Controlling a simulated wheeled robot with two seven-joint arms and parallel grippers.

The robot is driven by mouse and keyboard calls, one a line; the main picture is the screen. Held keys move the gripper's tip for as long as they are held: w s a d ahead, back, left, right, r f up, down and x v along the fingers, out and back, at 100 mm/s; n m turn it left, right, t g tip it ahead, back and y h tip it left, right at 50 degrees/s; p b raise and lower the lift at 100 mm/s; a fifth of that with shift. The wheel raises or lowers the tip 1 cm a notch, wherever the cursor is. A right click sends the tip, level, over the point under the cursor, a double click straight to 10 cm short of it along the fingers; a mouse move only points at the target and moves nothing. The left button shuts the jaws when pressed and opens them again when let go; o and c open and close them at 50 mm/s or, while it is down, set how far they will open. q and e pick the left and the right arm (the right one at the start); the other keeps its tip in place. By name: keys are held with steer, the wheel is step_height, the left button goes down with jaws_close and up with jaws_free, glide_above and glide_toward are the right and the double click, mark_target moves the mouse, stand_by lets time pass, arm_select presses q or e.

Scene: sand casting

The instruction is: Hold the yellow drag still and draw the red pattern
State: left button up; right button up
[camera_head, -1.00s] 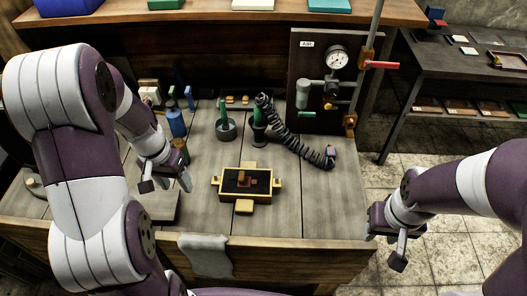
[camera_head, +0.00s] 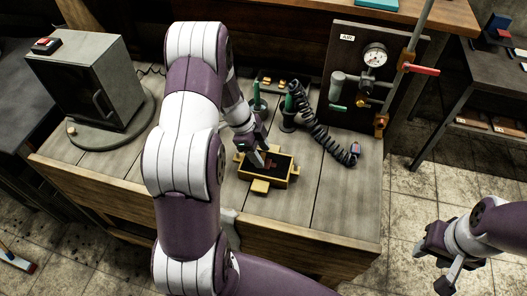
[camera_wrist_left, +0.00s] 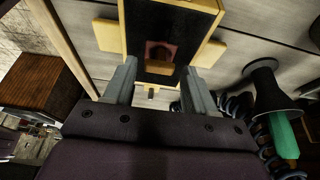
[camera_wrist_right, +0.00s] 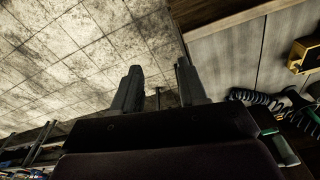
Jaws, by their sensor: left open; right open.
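The yellow drag (camera_head: 261,187) is a small yellow-framed box of dark sand on the bench, with handle blocks on its sides. The red pattern (camera_head: 273,165) lies in the middle of its sand, partly hidden by my left gripper in the head view. In the left wrist view the drag (camera_wrist_left: 208,53) and the red pattern (camera_wrist_left: 160,50), with a tan block (camera_wrist_left: 158,69) on its near side, show beyond my fingers. My left gripper (camera_head: 257,156) is open and empty, above the drag's left part. My right gripper (camera_head: 438,268) is open and empty, off the bench at lower right.
A black coiled hose (camera_head: 320,130) and a dark stand with a green handle (camera_head: 288,112) are behind the drag. A gauge panel (camera_head: 372,90) stands at the back right. A grey cabinet (camera_head: 85,85) is at left.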

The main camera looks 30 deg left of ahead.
mark_target(262, 157)
arm_select(q)
steer(key=shift+x, duration=1.15)
steer(key=shift+s+a+f, duration=0.1)
steer(key=shift+s+f, duration=0.05)
steer(key=shift+f, duration=0.3)
arm_select(e)
steer(key=shift+s+a+r, duration=0.15)
steer(key=shift+a+r, duration=0.15)
steer(key=shift+r, duration=0.25)
steer(key=shift+d, duration=0.1)
